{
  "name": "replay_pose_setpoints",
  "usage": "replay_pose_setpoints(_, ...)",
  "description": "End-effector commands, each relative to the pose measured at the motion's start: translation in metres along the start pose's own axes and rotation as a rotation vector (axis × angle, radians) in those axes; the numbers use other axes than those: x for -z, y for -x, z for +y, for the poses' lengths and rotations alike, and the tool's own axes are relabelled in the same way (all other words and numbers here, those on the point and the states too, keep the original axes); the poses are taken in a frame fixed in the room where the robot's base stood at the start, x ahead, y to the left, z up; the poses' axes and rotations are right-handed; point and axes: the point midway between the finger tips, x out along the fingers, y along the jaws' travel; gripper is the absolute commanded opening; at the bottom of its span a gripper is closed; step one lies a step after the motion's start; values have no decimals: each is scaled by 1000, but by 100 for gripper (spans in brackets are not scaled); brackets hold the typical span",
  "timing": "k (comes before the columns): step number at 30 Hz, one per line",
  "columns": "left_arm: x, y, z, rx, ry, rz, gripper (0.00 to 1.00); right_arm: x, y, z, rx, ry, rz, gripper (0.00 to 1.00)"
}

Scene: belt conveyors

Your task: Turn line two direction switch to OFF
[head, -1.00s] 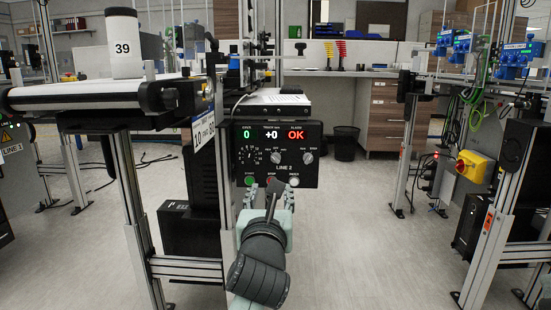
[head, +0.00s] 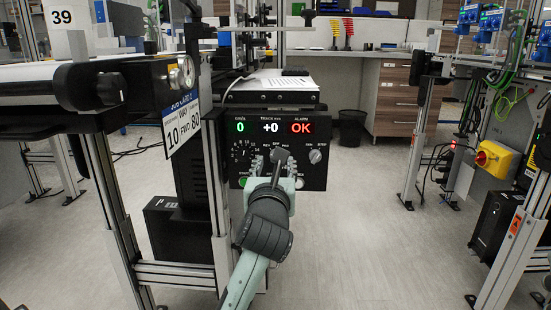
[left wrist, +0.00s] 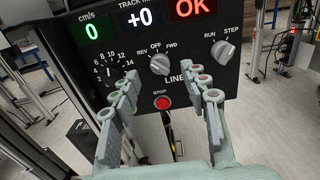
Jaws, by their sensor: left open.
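The black LINE 2 control panel (head: 237,160) faces me in the middle of the head view. The left wrist view shows its direction switch (left wrist: 159,64), a grey knob under the labels REV, OFF and FWD. I cannot tell for sure which label its pointer faces. My left gripper (head: 277,165) is in front of the panel and mostly covers this switch in the head view. In the left wrist view the left gripper (left wrist: 163,80) is open and empty, its fingers spread to either side below the switch. My right gripper is not in view.
A RUN/STEP knob (left wrist: 226,51) is right of the direction switch, a speed dial (left wrist: 110,72) left, and a red STOP button (left wrist: 162,103) below. The displays read 0, +0 and OK.

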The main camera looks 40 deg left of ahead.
Motion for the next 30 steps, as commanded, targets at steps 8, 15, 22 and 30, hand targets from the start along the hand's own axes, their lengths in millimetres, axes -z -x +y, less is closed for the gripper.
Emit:
replay_pose_setpoints(8, 0, -36, 0, -1, 0, -1, 45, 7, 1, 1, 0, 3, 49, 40)
replay_pose_setpoints(15, 0, -41, 1, -1, 1, 0, 45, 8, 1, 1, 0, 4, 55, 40)
replay_pose_setpoints(22, 0, -40, 1, -1, 0, 0, 29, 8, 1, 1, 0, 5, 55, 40)
replay_pose_setpoints(30, 0, -40, 1, -1, 0, 0, 0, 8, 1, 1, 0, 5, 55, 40)
